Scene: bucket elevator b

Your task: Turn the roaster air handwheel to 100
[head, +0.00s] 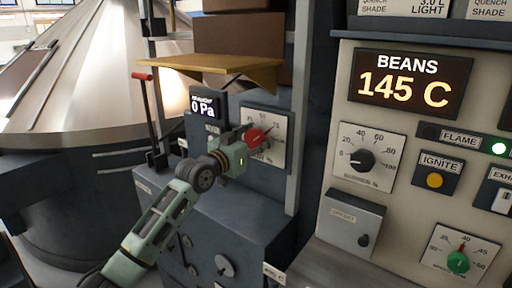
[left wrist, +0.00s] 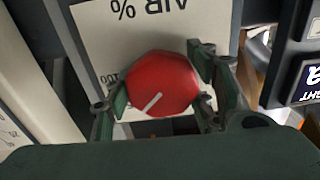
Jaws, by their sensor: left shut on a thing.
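The red roaster air handwheel (head: 254,137) sits on a pale scale plate (head: 277,123) on the dark machine front. My left gripper (head: 244,142) reaches it from the front and covers part of it and of the scale. In the left wrist view the red handwheel (left wrist: 163,84) lies between the two fingers of the left gripper (left wrist: 160,88), which are shut on it. Its white pointer line slants to the lower left there. The plate (left wrist: 150,28) reads upside down, with "AIR %" above and "100" at the left of the wheel. My right gripper is out of view.
A yellow shelf (head: 208,64) juts out above the wheel. A small display (head: 205,106) reading 0 Pa and a red-tipped lever (head: 147,105) are to the left. The control panel at right has a burner dial (head: 366,160), an ignite button (head: 435,180) and a 145 C display (head: 409,85).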

